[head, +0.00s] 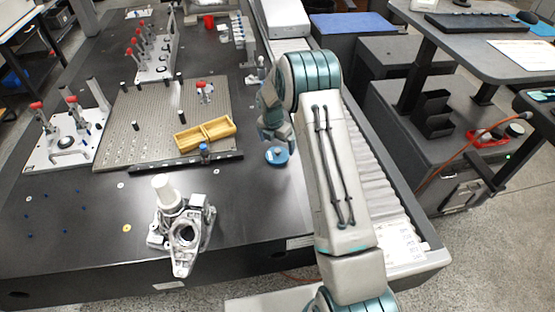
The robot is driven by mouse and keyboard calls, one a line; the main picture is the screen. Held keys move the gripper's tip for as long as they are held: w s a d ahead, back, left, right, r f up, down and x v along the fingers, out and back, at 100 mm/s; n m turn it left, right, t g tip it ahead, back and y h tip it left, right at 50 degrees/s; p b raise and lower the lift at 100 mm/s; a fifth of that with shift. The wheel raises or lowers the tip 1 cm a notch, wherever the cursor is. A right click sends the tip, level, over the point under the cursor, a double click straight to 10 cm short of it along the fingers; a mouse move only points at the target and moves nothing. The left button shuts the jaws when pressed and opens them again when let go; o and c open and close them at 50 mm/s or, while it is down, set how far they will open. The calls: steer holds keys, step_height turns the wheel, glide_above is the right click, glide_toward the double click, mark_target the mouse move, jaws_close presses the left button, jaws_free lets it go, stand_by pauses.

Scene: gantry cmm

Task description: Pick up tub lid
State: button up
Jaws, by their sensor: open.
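A small round blue lid (277,156), which looks like the tub lid, lies on the dark table top near its right side. I cannot tell whether it sits on a tub or flat on the table. My gripper (278,143) hangs just above and behind it, at the end of my arm. The gripper is open, with nothing seen between its fingers. The fingertips are small and partly hidden, so I cannot tell whether they touch the lid.
A yellow wooden tray (205,136) lies left of the lid on a perforated plate (140,110). A metal casting with a white cylinder (164,189) stands front left. Red-handled clamps (71,99) stand farther left. The table around the lid's front is clear.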

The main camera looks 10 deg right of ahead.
mark_target(277, 150)
steer(key=f, duration=0.1)
steer(key=f+b, duration=0.1)
steer(key=f, duration=0.1)
steer(key=w+f+b, duration=0.1)
steer(key=f, duration=0.1)
steer(key=shift+d+f, duration=0.2)
steer(key=shift+d, duration=0.05)
steer(key=c, duration=0.9)
